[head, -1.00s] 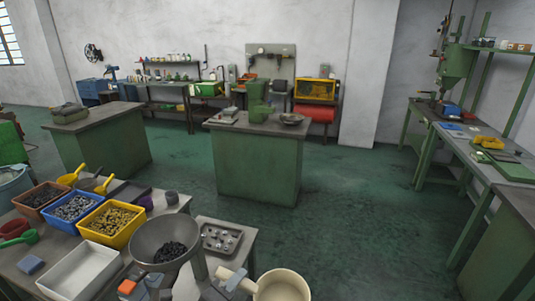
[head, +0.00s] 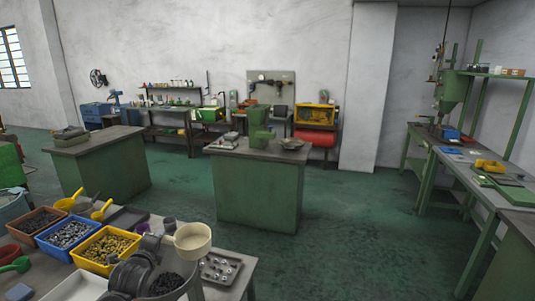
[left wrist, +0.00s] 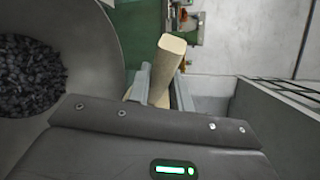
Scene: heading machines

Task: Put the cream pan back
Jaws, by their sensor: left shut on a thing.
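The cream pan (head: 193,240) is held up in the air in the head view, over the back right part of the near bench. Its bowl looks upright, and its handle points left. In the left wrist view the cream handle (left wrist: 166,72) stands between the two fingers, and the pan's bowl is not visible there. My right gripper is not in view.
A grey hopper bowl with dark pieces (head: 168,284) sits below the pan, close beside my left gripper in the wrist view. A metal tray of small parts (head: 220,268) lies right of it. Yellow (head: 107,250) and blue bins stand left.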

